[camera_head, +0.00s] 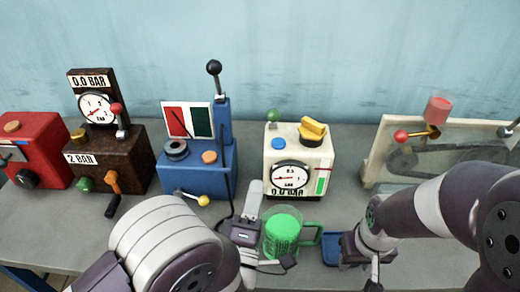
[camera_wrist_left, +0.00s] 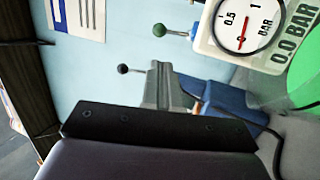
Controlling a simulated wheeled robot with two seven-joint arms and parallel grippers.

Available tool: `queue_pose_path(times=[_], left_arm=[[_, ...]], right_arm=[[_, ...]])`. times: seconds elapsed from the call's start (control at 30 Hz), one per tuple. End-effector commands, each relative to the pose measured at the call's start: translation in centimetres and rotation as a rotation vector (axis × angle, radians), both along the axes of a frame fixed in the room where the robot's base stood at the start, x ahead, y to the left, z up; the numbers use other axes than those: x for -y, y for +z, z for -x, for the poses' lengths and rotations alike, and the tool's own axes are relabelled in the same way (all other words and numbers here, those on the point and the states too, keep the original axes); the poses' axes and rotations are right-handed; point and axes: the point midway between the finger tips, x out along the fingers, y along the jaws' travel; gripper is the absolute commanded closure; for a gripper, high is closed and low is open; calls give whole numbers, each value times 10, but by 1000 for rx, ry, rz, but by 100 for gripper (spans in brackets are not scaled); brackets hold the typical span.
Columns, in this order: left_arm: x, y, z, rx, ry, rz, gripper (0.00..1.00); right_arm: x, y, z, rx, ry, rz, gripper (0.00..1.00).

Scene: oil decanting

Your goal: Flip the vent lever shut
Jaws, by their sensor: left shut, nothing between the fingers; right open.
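The cream box (camera_head: 297,155) has a round gauge and a "0.0 BAR" label. A short lever with a green ball (camera_head: 272,116) stands up at its top left; no label shows which lever is the vent lever. In the left wrist view the green ball (camera_wrist_left: 158,31) sits on a metal rod that reaches to the cream box (camera_wrist_left: 245,25). My left gripper (camera_head: 254,190) is in front of the box's left side, shut and empty, apart from the green-ball lever. It also shows in the left wrist view (camera_wrist_left: 160,75). My right gripper (camera_head: 365,268) is open, low on the right, its fingers partly hidden.
A clear mug of green liquid (camera_head: 284,237) stands beside my left gripper. A blue machine (camera_head: 195,180) with a tall black-ball handle (camera_head: 214,68) stands left. A blue tray (camera_head: 331,249) is near my right gripper. A clear-fronted belt unit (camera_head: 378,150) stands right.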

Motion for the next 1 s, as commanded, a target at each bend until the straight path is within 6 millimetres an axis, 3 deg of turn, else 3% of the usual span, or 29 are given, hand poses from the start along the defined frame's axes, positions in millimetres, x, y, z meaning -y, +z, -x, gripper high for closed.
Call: queue_pose_path(times=[0.3,0.43,1.0], left_arm=[[0,2,-1,5,0,3,100],[1,8,-11,4,3,4,100],[19,48,-114,4,2,1,100]], right_arm=[[0,2,0,0,0,0,57],[0,5,0,0,0,0,57],[0,31,0,0,0,0,57]])
